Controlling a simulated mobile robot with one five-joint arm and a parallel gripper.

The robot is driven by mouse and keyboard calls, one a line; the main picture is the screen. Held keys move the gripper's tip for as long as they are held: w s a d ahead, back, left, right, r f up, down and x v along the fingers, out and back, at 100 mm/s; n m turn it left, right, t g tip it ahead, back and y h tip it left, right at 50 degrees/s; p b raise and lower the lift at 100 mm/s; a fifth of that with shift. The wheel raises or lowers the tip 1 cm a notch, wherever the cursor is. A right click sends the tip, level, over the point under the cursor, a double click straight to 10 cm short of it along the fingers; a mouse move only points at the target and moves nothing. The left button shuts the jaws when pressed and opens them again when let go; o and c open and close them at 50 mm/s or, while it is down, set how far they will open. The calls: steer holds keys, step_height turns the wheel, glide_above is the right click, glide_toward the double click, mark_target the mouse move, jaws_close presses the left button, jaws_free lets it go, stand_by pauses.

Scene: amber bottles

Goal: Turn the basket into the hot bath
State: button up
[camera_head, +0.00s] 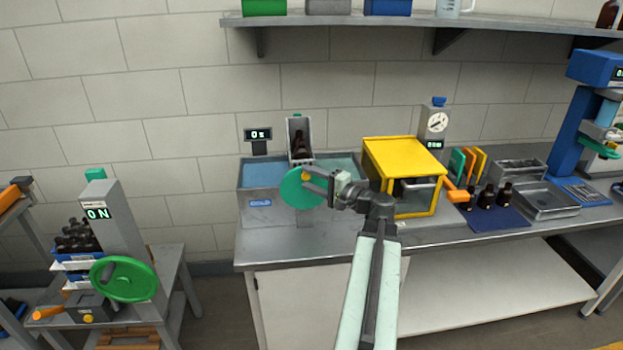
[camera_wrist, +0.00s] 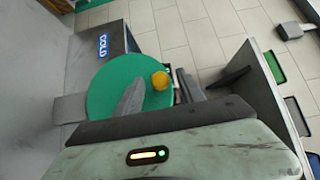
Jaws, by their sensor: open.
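A grey metal basket (camera_head: 291,130) stands raised between two water-filled halves of a steel bath. A dark amber bottle (camera_head: 300,146) shows in it. The left half (camera_head: 245,208) bears a blue label, too small to read here; the wrist view shows a blue COLD label (camera_wrist: 103,45). The right half (camera_head: 343,164) is partly hidden by my arm. A green wheel (camera_head: 295,192) with a yellow knob is on the bath's front; it also shows in the wrist view (camera_wrist: 108,88). My gripper (camera_head: 310,180) is open at the knob (camera_wrist: 160,80), its fingers on either side; contact is unclear.
A yellow box (camera_head: 390,150) stands close to the right of the bath. Amber bottles (camera_head: 486,197) on a blue mat and steel trays (camera_head: 545,200) are farther right. A display (camera_head: 258,134) reading 0s stands behind the bath. A shelf (camera_head: 400,19) hangs above.

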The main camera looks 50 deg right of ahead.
steer(key=shift+w, duration=0.1)
jaws_close()
stand_by(1.3)
